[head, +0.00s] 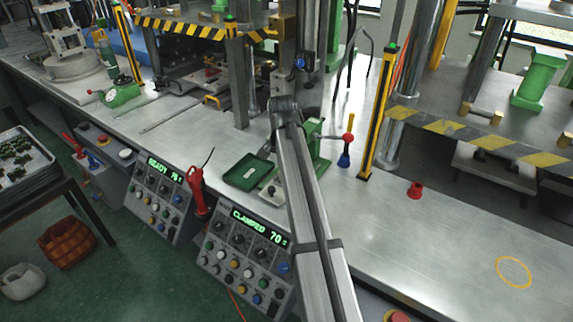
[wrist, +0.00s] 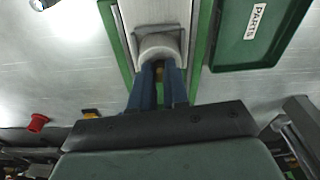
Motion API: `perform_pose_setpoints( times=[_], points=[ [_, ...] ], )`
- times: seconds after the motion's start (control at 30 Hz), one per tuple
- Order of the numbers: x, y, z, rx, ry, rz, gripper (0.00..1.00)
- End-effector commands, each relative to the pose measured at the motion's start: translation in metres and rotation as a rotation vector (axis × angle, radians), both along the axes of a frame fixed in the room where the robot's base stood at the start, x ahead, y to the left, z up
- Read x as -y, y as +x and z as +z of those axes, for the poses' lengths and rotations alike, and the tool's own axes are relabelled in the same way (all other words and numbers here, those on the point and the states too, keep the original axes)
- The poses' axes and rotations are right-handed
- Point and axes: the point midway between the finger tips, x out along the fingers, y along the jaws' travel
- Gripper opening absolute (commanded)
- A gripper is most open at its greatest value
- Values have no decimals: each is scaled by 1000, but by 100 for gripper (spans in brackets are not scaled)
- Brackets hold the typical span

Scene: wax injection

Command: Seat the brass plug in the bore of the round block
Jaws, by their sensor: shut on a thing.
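My gripper (wrist: 160,72) shows in the wrist view with its two blue fingers close together. A small brass-coloured piece, the brass plug (wrist: 159,76), shows between them, mostly hidden by the fingers. The round block (wrist: 160,44) is a grey metal piece just beyond the fingertips, on a grey plate within a green fixture (wrist: 113,45). The fingertips are at the block's near edge; I cannot tell whether the plug touches it or is in the bore, which is not visible. In the head view my arm hides the gripper, plug and block.
A green parts tray (head: 247,173) lies close beside the fixture, also seen in the wrist view (wrist: 245,67). A red-knobbed lever (head: 348,138), a yellow-black post (head: 378,115) and a red cup (head: 415,190) stand to the right. The right bench is mostly clear.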

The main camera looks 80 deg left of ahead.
Motion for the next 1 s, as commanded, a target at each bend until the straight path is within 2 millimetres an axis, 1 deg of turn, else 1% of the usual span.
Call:
perform_pose_setpoints(
  times=[0.03, 0.3, 0.5, 0.53, 0.77, 0.8, 0.87, 0.97, 1.0],
  points=[
    [1, 0, -5, 0, -4, 0, 0],
    [2, 0, -15, -1, -8, 1, 0],
    [3, -1, -18, -2, -10, 1, 0],
    [3, -1, -18, -2, -10, 1, 16],
    [4, -1, -17, -4, -11, 1, 38],
    [4, -1, -15, -4, -11, 1, 39],
    [4, -1, -11, -4, -11, 1, 40],
    [4, -1, 1, -2, -12, 0, 40],
    [5, -1, 7, -2, -11, 0, 40]
  ],
)
